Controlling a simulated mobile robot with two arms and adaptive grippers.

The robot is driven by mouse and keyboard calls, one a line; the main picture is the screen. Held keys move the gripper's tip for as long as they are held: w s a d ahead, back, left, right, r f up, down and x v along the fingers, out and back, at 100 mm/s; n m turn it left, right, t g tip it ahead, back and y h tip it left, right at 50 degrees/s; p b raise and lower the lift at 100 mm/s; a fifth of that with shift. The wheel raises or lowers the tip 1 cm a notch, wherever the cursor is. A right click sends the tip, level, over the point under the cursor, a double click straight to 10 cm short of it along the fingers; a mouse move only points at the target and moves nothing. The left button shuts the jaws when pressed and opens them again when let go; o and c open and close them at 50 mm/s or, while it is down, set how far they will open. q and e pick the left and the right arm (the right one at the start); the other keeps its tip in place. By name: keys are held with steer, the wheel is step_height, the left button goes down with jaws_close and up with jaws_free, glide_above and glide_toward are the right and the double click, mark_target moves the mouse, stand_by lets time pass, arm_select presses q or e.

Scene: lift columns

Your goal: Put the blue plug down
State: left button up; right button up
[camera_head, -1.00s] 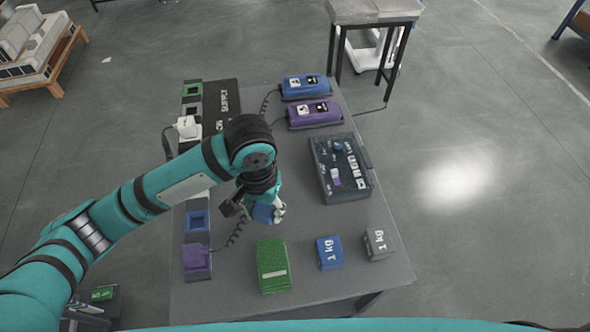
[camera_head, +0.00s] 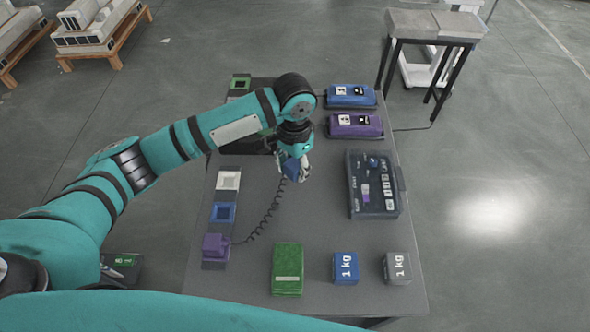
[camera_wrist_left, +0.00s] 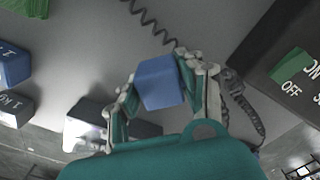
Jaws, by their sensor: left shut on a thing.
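The blue plug (camera_head: 290,168) is held between the fingers of my left gripper (camera_head: 297,172), over the middle of the grey table. In the left wrist view the blue plug (camera_wrist_left: 159,82) sits between both fingertips of the gripper (camera_wrist_left: 162,90). It appears to be above the table top; the exact gap cannot be told. A blue-framed socket (camera_head: 223,213) stands at the table's left side, in a row with a white-framed socket (camera_head: 228,181) and a purple plug (camera_head: 215,245). My right gripper is not in view.
A blue device (camera_head: 351,95) and a purple device (camera_head: 356,125) lie at the back. A dark case (camera_head: 375,190) stands at right. A green box (camera_head: 288,272), blue weight (camera_head: 345,268) and grey weight (camera_head: 397,268) line the front. A coiled cord (camera_head: 262,222) crosses the table.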

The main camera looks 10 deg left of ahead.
mark_target(295, 173)
arm_select(q)
steer(key=shift+w, duration=0.35)
steer(key=shift+f, duration=0.25)
steer(key=shift+f+p, duration=0.35)
steer(key=shift+f, duration=1.2)
steer(key=shift+f, duration=0.1)
steer(key=o, duration=1.1)
steer(key=shift+c, duration=0.2)
